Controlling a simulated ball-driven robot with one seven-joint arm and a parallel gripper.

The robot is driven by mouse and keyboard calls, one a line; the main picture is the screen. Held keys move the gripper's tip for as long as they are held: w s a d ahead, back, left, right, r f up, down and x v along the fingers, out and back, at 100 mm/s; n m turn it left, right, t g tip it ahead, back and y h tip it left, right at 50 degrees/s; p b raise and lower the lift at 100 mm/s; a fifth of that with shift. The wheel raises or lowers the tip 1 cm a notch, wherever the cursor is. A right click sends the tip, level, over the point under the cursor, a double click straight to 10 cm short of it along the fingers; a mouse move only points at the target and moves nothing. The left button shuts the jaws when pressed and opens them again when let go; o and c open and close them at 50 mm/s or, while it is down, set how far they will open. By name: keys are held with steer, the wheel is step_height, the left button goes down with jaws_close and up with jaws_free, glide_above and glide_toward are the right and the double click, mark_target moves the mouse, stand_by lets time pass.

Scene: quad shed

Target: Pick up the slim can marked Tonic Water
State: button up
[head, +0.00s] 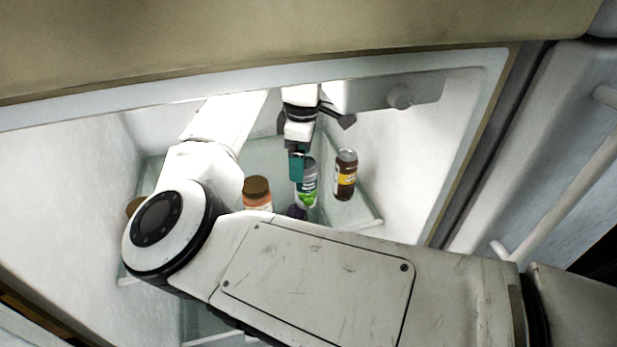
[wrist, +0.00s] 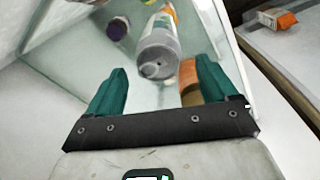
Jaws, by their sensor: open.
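A slim can (head: 308,186) with a grey, white and green label stands on the fridge shelf in the head view. It looks like the Tonic Water can, but its lettering is too small to read. My gripper (head: 297,166) has teal fingers and hangs by the can's upper left side, partly covering it. In the wrist view a grey-topped can (wrist: 159,50), apparently the same one, lies ahead of the gap between the open fingers of my gripper (wrist: 162,72). Nothing is held. I cannot tell whether a finger touches the can.
A dark can with a yellow label (head: 345,176) stands close to the right. A brown-lidded jar (head: 257,193) stands left, and a purple-topped item (head: 296,212) in front. An orange-and-brown item (wrist: 188,78) is partly behind the right finger. Fridge walls enclose the shelf.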

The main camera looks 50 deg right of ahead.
mark_target(306, 179)
steer(key=shift+r+n+g, duration=0.3)
steer(key=shift+r+g, duration=0.05)
steer(key=shift+g, duration=0.05)
steer(key=shift+s+d+f+b, duration=0.15)
steer(key=shift+f+b, duration=0.2)
steer(key=shift+f, duration=0.9)
steer(key=shift+s+d+f+b, duration=0.15)
steer(key=shift+f+b, duration=0.15)
steer(key=shift+f, duration=0.95)
steer(key=shift+s+f+b, duration=0.15)
steer(key=shift+f+b, duration=0.2)
steer(key=shift+f, duration=0.9)
steer(key=shift+c, duration=0.2)
steer(key=c, duration=1.3)
steer(key=shift+r, duration=0.15)
